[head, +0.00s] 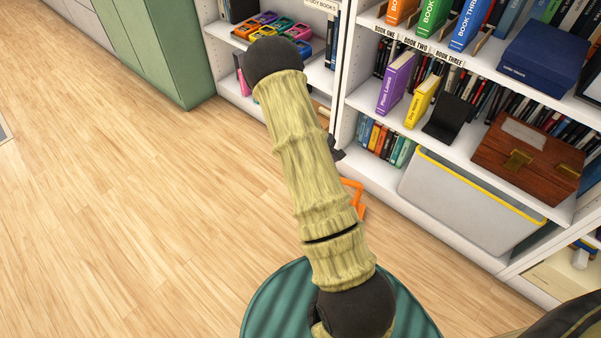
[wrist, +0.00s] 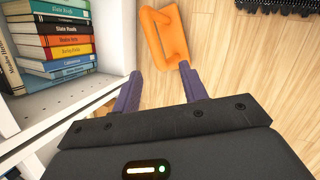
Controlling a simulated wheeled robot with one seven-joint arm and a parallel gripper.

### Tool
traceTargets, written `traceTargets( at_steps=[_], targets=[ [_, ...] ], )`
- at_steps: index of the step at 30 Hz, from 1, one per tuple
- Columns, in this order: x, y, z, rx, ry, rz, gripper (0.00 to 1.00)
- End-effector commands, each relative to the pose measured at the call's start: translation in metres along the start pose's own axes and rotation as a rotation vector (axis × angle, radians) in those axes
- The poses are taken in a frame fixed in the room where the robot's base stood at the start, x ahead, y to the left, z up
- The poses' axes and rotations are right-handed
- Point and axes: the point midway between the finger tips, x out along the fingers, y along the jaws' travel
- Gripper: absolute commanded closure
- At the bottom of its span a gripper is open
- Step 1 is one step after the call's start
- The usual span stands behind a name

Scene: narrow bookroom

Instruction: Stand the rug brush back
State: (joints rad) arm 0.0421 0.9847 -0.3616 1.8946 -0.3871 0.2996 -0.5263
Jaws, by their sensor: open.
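An orange piece with a loop handle over a flat base (wrist: 172,50), which looks like the rug brush, is on or near the wood floor beside the bookcase. It also shows in the head view (head: 358,210), partly hidden by my arm. No bristles are visible on it. My gripper (wrist: 160,72) is open, its two purple fingers apart. The orange piece appears beyond the fingertips, its near end close to the right fingertip in the picture. I cannot tell whether they touch. In the head view my arm hides most of the gripper.
A white bookcase (head: 345,92) stands close on the gripper's left in the wrist view, with stacked books (wrist: 55,40) on a shelf. A grey bin with yellow rim (head: 450,200) is on the bottom shelf. A black bristly object (wrist: 285,6) shows at upper right. Floor at left is clear.

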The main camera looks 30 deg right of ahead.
Motion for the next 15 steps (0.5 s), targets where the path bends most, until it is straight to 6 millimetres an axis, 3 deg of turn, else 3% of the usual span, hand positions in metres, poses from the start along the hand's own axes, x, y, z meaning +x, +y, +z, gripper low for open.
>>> traceTargets(
  at_steps=[1,8,15],
  targets=[
    [-0.019,-0.004,-0.002,0.04,0.031,-0.008,0.57],
    [-0.104,-0.041,-0.006,0.249,0.162,-0.074,0.57],
    [-0.185,-0.091,0.005,0.432,0.282,-0.154,0.57]
  ],
)
